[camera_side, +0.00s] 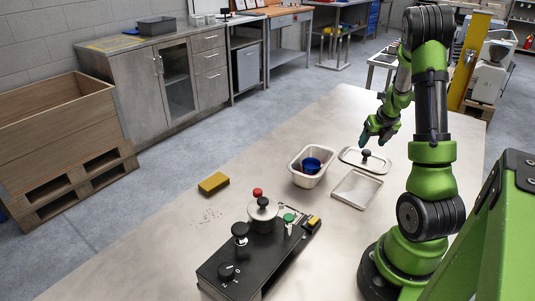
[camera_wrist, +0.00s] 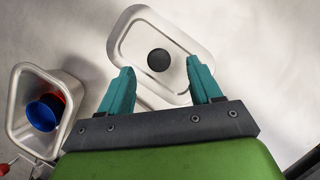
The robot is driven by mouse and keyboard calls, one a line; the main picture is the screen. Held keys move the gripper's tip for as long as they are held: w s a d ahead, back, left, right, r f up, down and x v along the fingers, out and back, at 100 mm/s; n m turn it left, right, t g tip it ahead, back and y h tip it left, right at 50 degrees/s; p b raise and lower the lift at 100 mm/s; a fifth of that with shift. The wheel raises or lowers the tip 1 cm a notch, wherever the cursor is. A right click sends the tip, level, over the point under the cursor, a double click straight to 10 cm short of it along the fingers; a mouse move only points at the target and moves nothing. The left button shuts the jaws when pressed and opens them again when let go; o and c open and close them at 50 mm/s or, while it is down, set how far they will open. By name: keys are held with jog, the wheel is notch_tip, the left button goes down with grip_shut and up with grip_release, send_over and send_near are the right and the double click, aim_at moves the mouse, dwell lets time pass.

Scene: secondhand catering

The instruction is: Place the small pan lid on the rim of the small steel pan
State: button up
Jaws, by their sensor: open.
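The small pan lid (camera_side: 352,156) is a rectangular steel lid with a round black knob, lying on the table. In the wrist view the lid (camera_wrist: 135,40) is straight ahead, its knob between the fingertips. My gripper (camera_side: 373,139) is open and empty, just above the knob and apart from it in the side view. The gripper also shows in the wrist view (camera_wrist: 160,72), its teal fingers spread. The small steel pan (camera_side: 304,180) stands left of the lid, with a blue cup and something red inside; it also shows in the wrist view (camera_wrist: 22,100).
A shallow rectangular steel tray (camera_side: 357,189) lies in front of the lid, mostly hidden in the wrist view. A black unit (camera_side: 240,262) with knobs and a round steel part stands nearer front. A yellow sponge-like block (camera_side: 213,183) lies left. The table's far end is clear.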

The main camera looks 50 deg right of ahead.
aim_at(367, 151)
jog(key=x, duration=0.4)
jog(key=shift+a+f, duration=0.2)
jog(key=shift+f, duration=0.05)
jog(key=shift+c, duration=0.5)
grip_shut()
jog(key=shift+r, duration=0.1)
